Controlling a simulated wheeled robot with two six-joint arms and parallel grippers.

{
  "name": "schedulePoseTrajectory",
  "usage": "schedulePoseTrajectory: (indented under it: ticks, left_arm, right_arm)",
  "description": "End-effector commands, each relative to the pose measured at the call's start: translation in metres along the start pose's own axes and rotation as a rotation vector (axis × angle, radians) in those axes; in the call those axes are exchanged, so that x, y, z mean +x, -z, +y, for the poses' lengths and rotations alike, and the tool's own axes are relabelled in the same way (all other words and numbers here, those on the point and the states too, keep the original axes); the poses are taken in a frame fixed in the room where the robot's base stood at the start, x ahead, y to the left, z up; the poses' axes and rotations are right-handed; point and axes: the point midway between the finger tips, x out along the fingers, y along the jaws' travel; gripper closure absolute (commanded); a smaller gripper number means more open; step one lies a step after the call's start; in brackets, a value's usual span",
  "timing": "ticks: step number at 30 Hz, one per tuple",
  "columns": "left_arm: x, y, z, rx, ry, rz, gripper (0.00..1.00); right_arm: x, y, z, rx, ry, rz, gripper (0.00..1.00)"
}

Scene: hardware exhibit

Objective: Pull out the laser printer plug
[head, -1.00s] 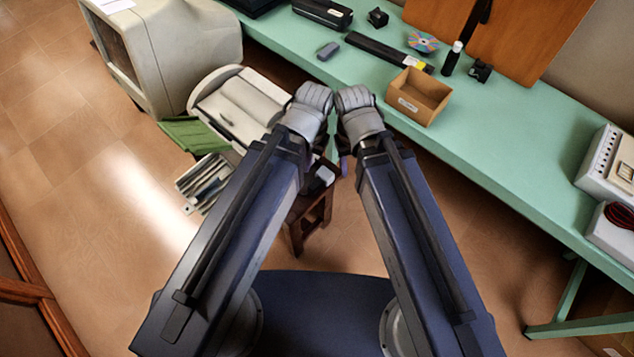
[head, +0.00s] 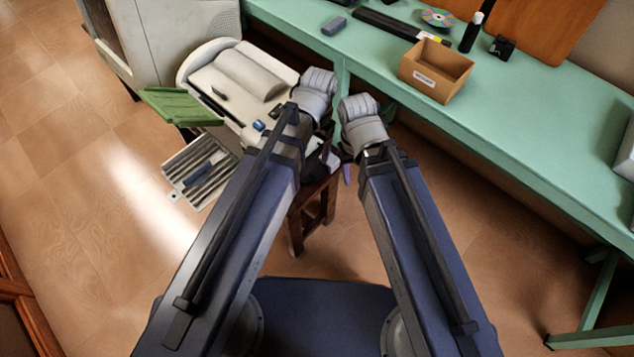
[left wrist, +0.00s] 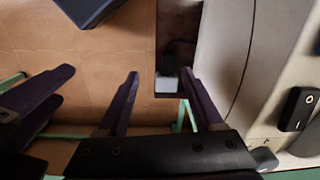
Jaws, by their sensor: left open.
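The beige laser printer (head: 245,75) stands left of the green bench, with a green flap open on its left. Its pale casing also fills the right of the left wrist view (left wrist: 225,50). A small pale block (left wrist: 167,84), possibly the plug, sits at the end of a dark wooden stool; its cord cannot be made out. My left gripper (left wrist: 161,74) is open, its two dark purple fingers apart with the block in view between their tips. In the head view its fingers are mostly hidden by my arm. My right gripper's fingers (left wrist: 45,95) show at the left of the wrist view, partly overlapping.
The wooden stool (head: 305,225) stands below my grippers. A slatted grey tray (head: 200,170) is by the printer. The green bench (head: 530,125) carries a cardboard box (head: 437,68) and small items. A large beige monitor (head: 170,35) is behind left. Floor at left is clear.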

Motion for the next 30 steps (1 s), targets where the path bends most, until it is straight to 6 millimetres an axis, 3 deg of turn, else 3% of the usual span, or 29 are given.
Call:
schedulePoseTrajectory:
  ticks: [1, 6, 9, 23, 30]
  left_arm:
    - [0.034, 0.012, -0.004, 0.018, -0.005, 0.005, 0.30]
    - [0.076, 0.032, -0.012, 0.083, -0.019, 0.021, 0.30]
    - [0.091, 0.039, -0.016, 0.109, -0.025, 0.028, 0.30]
    - [0.102, 0.046, -0.019, 0.137, -0.029, 0.035, 0.30]
    - [0.120, 0.046, -0.019, 0.136, -0.029, 0.035, 0.30]
  right_arm:
    - [0.034, 0.002, -0.003, 0.000, 0.000, 0.000, 0.50]
    - [0.076, 0.004, -0.007, 0.000, 0.000, 0.000, 0.50]
    - [0.091, 0.005, -0.009, 0.000, 0.000, 0.000, 0.50]
    - [0.102, 0.006, -0.010, 0.000, 0.000, 0.000, 0.50]
    - [0.120, 0.007, -0.011, 0.000, 0.000, 0.000, 0.50]
